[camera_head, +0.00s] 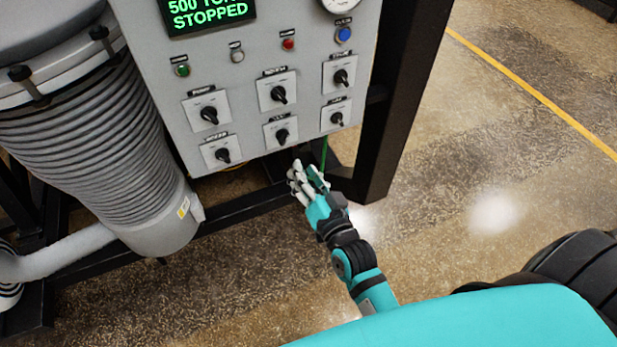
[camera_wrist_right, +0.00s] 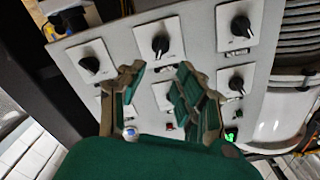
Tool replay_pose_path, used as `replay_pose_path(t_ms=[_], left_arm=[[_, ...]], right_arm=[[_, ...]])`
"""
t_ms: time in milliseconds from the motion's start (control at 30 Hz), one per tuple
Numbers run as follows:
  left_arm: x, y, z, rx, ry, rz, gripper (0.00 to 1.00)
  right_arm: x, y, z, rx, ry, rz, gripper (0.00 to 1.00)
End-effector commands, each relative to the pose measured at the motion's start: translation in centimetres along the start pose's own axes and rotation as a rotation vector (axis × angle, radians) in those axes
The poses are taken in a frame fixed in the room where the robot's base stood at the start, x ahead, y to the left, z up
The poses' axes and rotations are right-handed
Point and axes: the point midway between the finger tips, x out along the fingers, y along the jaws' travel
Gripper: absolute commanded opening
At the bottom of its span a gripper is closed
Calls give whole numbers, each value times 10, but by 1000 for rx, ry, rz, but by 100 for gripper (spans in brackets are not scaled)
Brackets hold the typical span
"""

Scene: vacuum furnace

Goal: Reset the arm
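My right arm reaches up from the lower middle of the head view. My right gripper (camera_head: 308,178) is just below the lower edge of the grey control panel (camera_head: 245,100). In the right wrist view its two fingers (camera_wrist_right: 160,76) stand apart with nothing between them, and they point towards the panel's knobs. From these views I cannot tell for sure whether the fingers touch the panel; they appear apart from it. My left gripper is not in view.
The panel carries several black rotary knobs (camera_head: 278,94), small buttons, and a screen (camera_head: 208,12) reading "STOPPED". A ribbed grey cylinder (camera_head: 92,150) stands at left. A black frame post (camera_head: 397,95) is right of the panel. Open floor (camera_head: 500,130) lies to the right.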

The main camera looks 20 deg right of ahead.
Motion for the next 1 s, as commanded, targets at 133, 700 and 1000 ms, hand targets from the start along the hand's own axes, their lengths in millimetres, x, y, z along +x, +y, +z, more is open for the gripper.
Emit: replay_pose_path(t_ms=[133,700,1000], left_arm=[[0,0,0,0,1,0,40],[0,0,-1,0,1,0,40],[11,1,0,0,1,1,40]], right_arm=[[-13,0,0,1,0,0,34],[-15,0,0,0,-1,0,34],[-26,49,117,-87,-235,60,34]])
